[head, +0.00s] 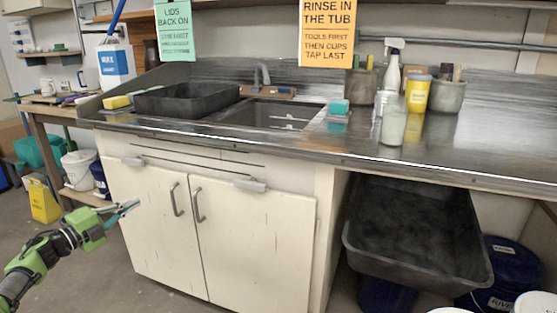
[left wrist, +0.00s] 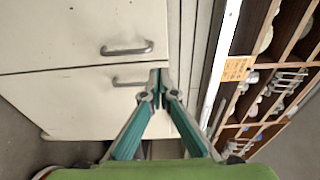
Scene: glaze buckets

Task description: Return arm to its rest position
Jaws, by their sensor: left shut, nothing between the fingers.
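My left gripper (head: 127,208) comes in from the left in the head view. It hangs in the air in front of the left door of the white cabinet (head: 150,215). In the left wrist view the two teal fingers of my left gripper (left wrist: 160,80) meet at their tips, with nothing between them. Behind them are the cabinet doors (left wrist: 80,100) with two metal handles. Whether the fingertips touch the cabinet cannot be told. My right gripper is in neither view.
A metal counter (head: 270,135) with a sink (head: 270,114) and black tub (head: 187,99) tops the cabinet. A large dark tub (head: 415,235) sits below at right. Floor before the cabinet looks clear.

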